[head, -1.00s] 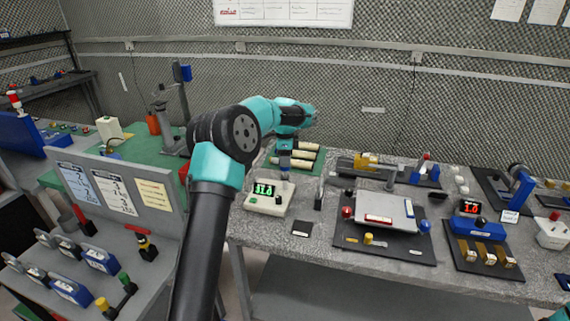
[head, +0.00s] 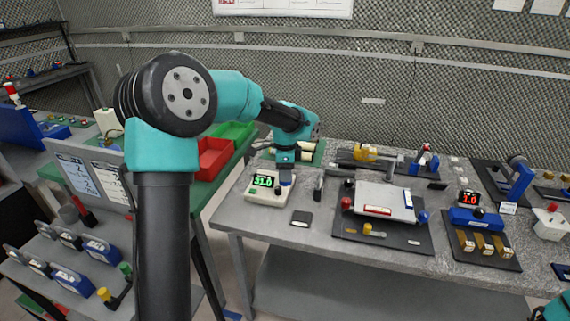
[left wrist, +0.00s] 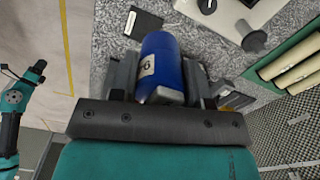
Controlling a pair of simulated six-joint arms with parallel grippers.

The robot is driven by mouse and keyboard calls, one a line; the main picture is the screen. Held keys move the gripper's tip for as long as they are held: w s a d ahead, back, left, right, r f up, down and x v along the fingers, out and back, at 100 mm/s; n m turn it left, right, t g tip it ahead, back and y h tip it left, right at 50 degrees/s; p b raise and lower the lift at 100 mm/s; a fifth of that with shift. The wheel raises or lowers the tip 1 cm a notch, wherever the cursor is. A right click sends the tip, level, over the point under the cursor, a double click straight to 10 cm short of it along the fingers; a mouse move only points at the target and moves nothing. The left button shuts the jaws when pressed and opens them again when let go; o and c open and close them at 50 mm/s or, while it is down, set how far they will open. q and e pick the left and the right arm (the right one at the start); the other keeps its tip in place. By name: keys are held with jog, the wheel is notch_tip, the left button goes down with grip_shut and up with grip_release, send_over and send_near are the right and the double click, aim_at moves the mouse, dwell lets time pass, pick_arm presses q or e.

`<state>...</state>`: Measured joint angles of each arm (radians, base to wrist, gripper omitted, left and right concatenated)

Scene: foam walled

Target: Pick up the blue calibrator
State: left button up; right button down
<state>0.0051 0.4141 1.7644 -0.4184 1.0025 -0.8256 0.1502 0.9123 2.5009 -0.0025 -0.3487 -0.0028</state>
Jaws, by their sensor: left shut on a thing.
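The blue calibrator (left wrist: 162,66) is a blue cylinder with a white label, held between the jaws of my left gripper (left wrist: 160,80). In the head view the calibrator (head: 286,179) shows as a small blue piece just below my left gripper (head: 286,166), beside the white box with the green display. I cannot tell whether its lower end touches anything. My right arm shows only as a teal piece at the lower right corner of the head view; its gripper is not visible there.
The white box (head: 258,194) with the green display stands close by. A black square (head: 301,218) lies in front on the grey table (head: 280,229). Cream cylinders lie on a green mat behind. A black board with a grey plate (head: 383,203) is at right. Red (head: 213,160) and green bins stand left.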

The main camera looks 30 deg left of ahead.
pick_arm(q)
jog(key=shift+s+d+r, duration=0.1)
jog(key=shift+s+d, duration=0.15)
jog(key=shift+s, duration=0.15)
jog(key=shift+d, duration=0.1)
jog(key=s+d+f, duration=0.8)
jog(key=s+d, duration=0.4)
jog(key=shift+s+d+f, duration=0.3)
jog(key=w+a, duration=0.2)
jog(key=w, duration=0.2)
jog(key=w+a+f, duration=0.1)
jog(key=w+a, duration=0.1)
jog(key=w, duration=0.3)
jog(key=w+a, duration=0.2)
jog(key=w, duration=0.2)
jog(key=shift+w+a+f, duration=0.2)
jog(key=shift+w+a, duration=0.1)
jog(key=shift+a, duration=0.1)
